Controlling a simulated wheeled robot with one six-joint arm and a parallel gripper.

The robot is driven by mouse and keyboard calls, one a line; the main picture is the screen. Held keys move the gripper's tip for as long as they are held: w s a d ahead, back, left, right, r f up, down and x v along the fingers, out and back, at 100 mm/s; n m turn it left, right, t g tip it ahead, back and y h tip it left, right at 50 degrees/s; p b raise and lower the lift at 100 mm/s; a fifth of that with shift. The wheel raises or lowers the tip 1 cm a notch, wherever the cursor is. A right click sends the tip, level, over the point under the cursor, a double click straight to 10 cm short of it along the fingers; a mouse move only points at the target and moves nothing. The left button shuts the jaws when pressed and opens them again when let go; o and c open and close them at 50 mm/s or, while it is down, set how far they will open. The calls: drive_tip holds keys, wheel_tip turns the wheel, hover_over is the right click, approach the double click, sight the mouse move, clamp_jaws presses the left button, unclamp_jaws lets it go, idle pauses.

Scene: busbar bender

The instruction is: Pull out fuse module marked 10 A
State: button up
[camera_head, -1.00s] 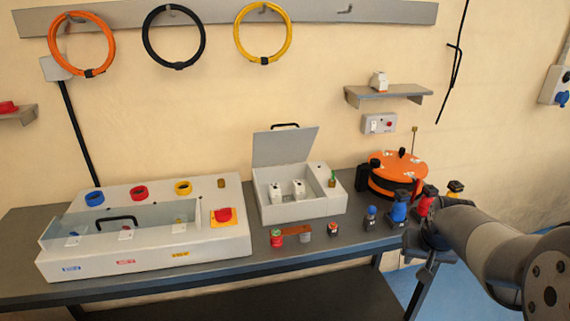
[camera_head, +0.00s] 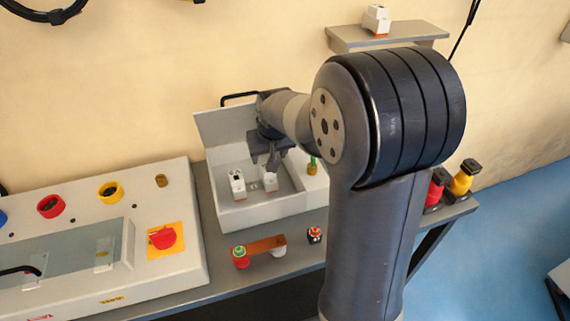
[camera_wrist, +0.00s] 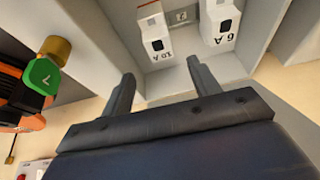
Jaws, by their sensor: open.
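The white fuse module marked 10 A (camera_wrist: 155,44) stands upright in the open grey box (camera_head: 246,217); it is the right module in the head view (camera_head: 270,182). A second white module, marked 6 A (camera_wrist: 222,24), stands beside it, to the left in the head view (camera_head: 237,185). My gripper (camera_wrist: 160,72) is open and empty. Its fingers are apart in the wrist view, with the 10 A module just beyond the gap between them. In the head view my gripper (camera_head: 273,160) is over the box, above the 10 A module. I see no contact with it.
The box's raised lid (camera_head: 222,128) stands behind the modules. A green-topped brass part (camera_wrist: 42,75) is at the box's side. A shelf (camera_head: 350,38) is on the wall.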

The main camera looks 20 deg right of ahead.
sight(268, 175)
drive_tip(key=x, duration=1)
drive_tip(key=shift+w+a+p, duration=0.1)
drive_tip(key=shift+w+p, duration=0.1)
drive_tip(key=shift+p, duration=0.15)
drive_tip(key=shift+c, duration=0.2)
drive_tip(key=shift+r, duration=0.1)
drive_tip(key=c, duration=1.1)
